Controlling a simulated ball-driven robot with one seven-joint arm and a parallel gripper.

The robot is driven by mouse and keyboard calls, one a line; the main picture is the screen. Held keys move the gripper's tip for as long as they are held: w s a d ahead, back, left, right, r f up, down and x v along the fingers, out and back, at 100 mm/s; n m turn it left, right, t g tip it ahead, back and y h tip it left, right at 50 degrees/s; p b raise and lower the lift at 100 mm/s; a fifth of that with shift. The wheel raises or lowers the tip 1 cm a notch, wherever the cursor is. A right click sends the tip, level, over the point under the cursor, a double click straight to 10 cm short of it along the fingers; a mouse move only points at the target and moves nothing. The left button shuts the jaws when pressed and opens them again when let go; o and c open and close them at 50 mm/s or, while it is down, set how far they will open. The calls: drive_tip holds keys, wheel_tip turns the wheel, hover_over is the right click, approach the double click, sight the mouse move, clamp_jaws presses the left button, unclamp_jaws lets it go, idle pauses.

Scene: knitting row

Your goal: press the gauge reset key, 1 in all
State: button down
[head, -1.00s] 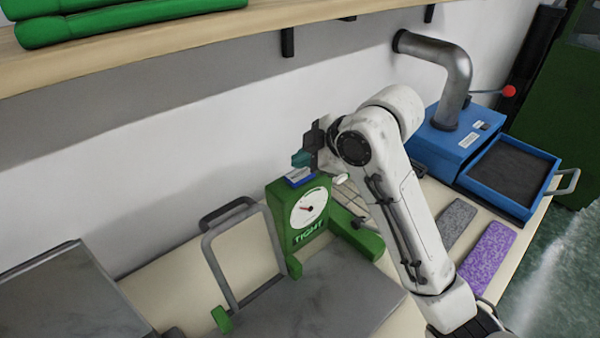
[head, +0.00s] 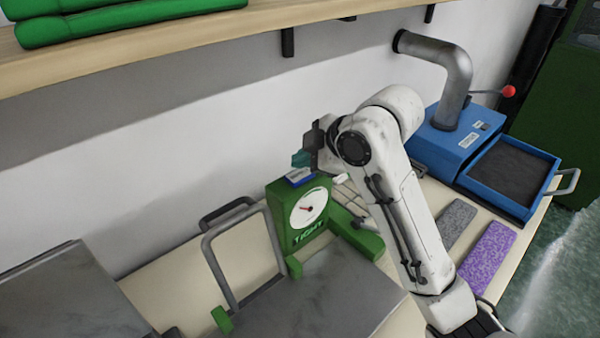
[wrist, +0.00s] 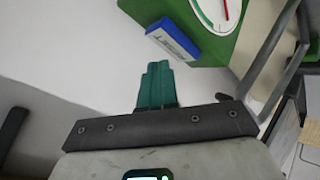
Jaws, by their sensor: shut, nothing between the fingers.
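The green gauge (head: 283,212) stands on the bench, with a white round dial, a red needle and the word TIGHT on its front. A blue key (head: 299,175) with a pale label sits on its top; it also shows in the wrist view (wrist: 174,40). My gripper (head: 299,160) has its teal fingers shut together and empty, just above the blue key in the head view. In the wrist view the fingertips (wrist: 157,66) are a little below and left of the key in the picture, with a visible gap. I see no contact.
A grey metal frame (head: 208,250) stands left of the gauge, beside a grey plate (head: 330,295). A blue machine (head: 440,150) with a bent pipe and tray is at the right. A grey pad (head: 457,222) and a purple pad (head: 487,252) lie before it. A shelf (head: 150,58) hangs above.

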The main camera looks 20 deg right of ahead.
sight(304, 176)
drive_tip(key=shift+f, duration=0.15)
drive_tip(key=shift+f, duration=0.25)
drive_tip(key=shift+f+b, duration=0.4)
drive_tip(key=shift+f, duration=0.05)
idle(0.7)
idle(0.4)
drive_tip(key=shift+r+p, duration=0.85)
wheel_tip(304, 176, up, 5)
drive_tip(key=p, duration=0.4)
drive_tip(key=shift+r, duration=0.1)
idle(0.6)
